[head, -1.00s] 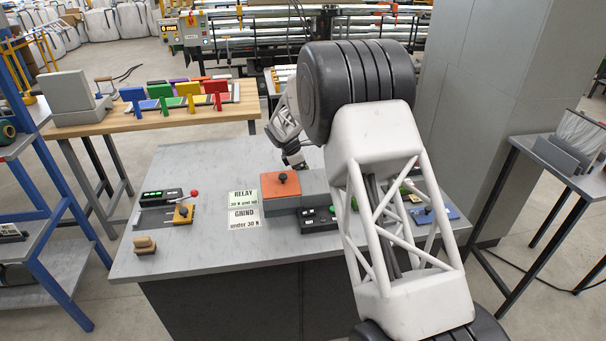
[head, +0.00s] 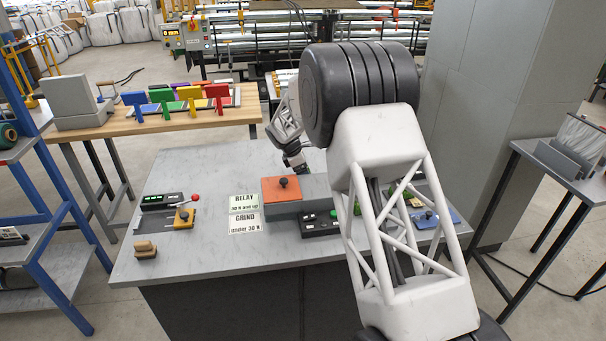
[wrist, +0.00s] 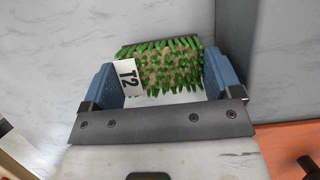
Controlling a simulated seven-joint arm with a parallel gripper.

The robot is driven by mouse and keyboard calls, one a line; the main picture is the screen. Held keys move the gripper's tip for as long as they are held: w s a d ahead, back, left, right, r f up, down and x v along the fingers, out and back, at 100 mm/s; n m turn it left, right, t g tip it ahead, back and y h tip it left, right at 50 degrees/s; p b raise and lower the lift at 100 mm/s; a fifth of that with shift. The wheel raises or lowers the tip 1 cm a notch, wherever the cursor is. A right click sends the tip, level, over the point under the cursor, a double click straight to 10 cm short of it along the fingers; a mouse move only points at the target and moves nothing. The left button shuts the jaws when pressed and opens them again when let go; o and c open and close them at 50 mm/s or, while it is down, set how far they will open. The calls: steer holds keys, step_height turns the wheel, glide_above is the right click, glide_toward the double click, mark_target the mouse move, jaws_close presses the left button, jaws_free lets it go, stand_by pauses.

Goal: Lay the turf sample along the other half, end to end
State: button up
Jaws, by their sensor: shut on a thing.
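The turf sample (wrist: 165,68), a green bristly piece with a brown middle and a white "T2" tag, sits between the two blue fingers of my gripper (wrist: 162,82) in the wrist view. My gripper is shut on it. A grey marbled surface shows behind the turf, and I cannot tell whether the turf touches it. In the head view my gripper (head: 296,162) points down over the back of the grey table (head: 185,255); the turf cannot be made out there. The other half is not clearly visible; my arm hides part of the table.
An orange plate with a dark knob (head: 281,188) tops a grey block, beside a black button box (head: 320,224). A switch box (head: 161,201) and wooden block (head: 146,249) stand farther left. A grey pillar (head: 480,110) rises at right.

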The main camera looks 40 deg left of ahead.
steer(key=shift+r, duration=4.4)
steer(key=shift+w, duration=0.1)
